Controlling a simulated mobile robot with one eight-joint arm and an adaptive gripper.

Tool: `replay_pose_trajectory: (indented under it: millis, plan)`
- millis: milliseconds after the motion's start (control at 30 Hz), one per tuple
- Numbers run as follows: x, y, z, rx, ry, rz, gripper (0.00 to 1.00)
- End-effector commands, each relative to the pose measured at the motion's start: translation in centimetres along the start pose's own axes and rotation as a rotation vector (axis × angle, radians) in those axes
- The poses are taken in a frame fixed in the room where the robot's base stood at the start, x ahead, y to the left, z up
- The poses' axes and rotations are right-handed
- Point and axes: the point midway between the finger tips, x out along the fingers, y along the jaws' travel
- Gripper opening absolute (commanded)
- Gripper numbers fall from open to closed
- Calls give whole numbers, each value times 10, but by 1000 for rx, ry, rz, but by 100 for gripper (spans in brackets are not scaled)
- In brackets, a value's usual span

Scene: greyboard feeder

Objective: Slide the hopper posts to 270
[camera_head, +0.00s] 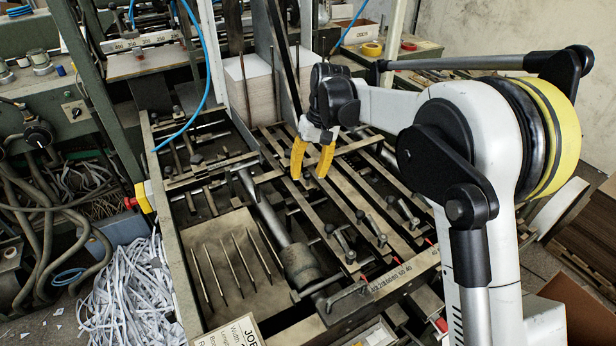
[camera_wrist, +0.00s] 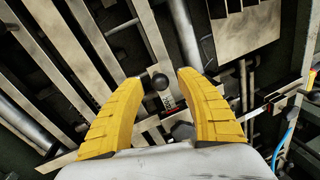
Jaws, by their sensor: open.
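My gripper (camera_head: 309,174) is open above the slatted metal bed of the feeder, pointing down. In the wrist view a dark round knob (camera_wrist: 160,81) shows between the two yellow fingertips (camera_wrist: 161,80); I cannot tell its distance below them. A small red mark (camera_wrist: 173,111) beside a pale strip lies just below the knob. Thin upright posts (camera_head: 246,92) stand at the stack of grey board (camera_head: 256,100), behind my gripper in the head view. A numbered scale (camera_head: 393,279) runs along the front rail; its figures are too small to read surely. Which post the knob belongs to is unclear.
Clamp levers with dark knobs (camera_head: 382,240) stand on the slats at the right. A thick round bar (camera_head: 268,215) crosses the bed. A blue hose (camera_head: 207,75) hangs at the left. White paper strips (camera_head: 122,290) fill the floor at lower left.

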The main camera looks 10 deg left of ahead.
Motion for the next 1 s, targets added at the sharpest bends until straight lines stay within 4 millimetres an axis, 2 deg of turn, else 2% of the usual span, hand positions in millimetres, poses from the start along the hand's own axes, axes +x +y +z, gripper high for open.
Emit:
replay_pose_trajectory:
  millis: [100, 367, 500, 667, 900, 1000]
  plan:
    - [6, 0, 0, 0, 0, 0, 43]
    - [6, 0, 0, 0, 0, 0, 42]
    - [6, 0, 0, 0, 0, 0, 0]
    - [6, 0, 2, 0, 0, 0, 0]
    - [4, 8, 40, 1, 0, 0, 0]
    - [4, 10, 51, 0, 0, 0, 0]
